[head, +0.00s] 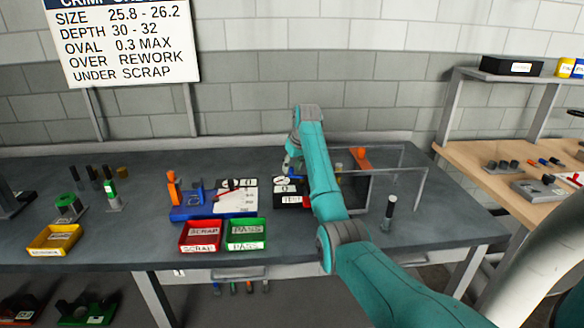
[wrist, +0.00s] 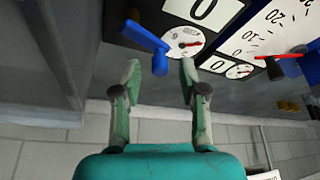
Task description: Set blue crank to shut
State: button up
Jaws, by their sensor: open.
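The blue crank (wrist: 148,40) shows in the wrist view as a slanted bar with a rounded knob at its lower end. It sits beside a round white dial with a red needle (wrist: 185,43), on a dark box (wrist: 130,18) with a "0" label. My gripper (wrist: 160,75) is open and empty. In the head view my gripper (head: 292,163) hangs over the back of the dark test box (head: 290,191).
A blue fixture (head: 195,200) with an orange handle stands left of the test box. A red scrap tray (head: 201,235) and a green pass tray (head: 246,234) lie in front.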

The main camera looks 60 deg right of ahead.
jog(key=shift+w+f, duration=0.1)
jog(key=shift+f, duration=0.25)
grip_shut()
